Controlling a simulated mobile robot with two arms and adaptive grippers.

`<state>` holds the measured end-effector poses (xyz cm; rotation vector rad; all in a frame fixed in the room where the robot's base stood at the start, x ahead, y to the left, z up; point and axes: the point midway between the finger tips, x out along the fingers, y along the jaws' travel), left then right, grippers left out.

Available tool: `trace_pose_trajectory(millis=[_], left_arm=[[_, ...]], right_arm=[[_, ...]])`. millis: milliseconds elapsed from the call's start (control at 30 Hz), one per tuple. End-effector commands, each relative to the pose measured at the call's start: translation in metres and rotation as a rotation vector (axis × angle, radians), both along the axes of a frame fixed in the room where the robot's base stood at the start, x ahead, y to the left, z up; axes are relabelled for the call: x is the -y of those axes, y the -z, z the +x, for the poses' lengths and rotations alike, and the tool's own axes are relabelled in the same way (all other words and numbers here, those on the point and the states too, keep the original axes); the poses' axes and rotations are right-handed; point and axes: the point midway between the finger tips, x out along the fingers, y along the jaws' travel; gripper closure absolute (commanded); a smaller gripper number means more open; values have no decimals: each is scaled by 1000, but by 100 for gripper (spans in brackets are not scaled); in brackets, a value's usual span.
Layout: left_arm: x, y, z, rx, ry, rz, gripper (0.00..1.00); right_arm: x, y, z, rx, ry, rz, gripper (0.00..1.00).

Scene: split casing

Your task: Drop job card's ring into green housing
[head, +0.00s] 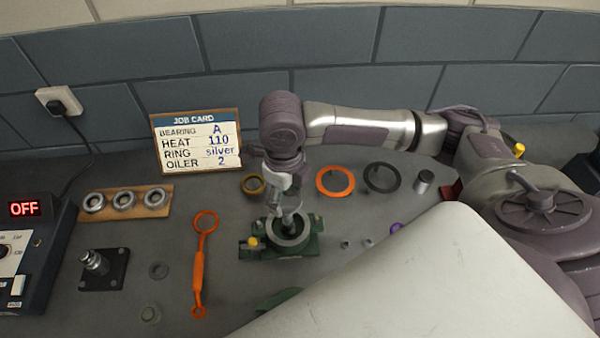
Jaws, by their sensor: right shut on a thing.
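The job card (197,140) leans at the back and reads bearing A, heat 110, ring silver, oiler 2. The green housing (313,243) sits on the table in the middle, with a grey round part in its bore. My right gripper (283,208) reaches down directly over the housing and is shut on the silver ring (306,215). The ring looks tilted, close above the bore; whether it touches the housing I cannot tell. The gripper hides part of the ring and the housing's back. My left gripper is not in view.
A gold ring (252,184), an orange ring (335,181) and a dark ring (382,178) lie behind the housing. An orange wrench-like tool (199,265) lies to the left. Bearings sit on a wooden board (152,212). A heater unit (30,250) reads OFF.

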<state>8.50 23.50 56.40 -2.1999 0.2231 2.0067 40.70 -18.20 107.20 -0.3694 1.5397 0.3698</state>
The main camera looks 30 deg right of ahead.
Motion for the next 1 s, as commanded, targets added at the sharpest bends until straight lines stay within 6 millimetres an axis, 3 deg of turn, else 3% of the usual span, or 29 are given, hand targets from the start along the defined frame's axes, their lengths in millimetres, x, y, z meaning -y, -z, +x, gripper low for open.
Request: trace_pose_trajectory(millis=[267, 633, 700, 1000], left_arm=[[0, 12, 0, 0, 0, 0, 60], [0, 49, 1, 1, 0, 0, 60], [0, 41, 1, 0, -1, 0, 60], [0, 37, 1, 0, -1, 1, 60]], right_arm=[[-2, 12, 0, 2, -26, 1, 70], [-2, 43, -1, 1, -24, 0, 70], [-2, 35, -1, 2, -24, 0, 70], [-2, 34, -1, 1, -23, 0, 70]])
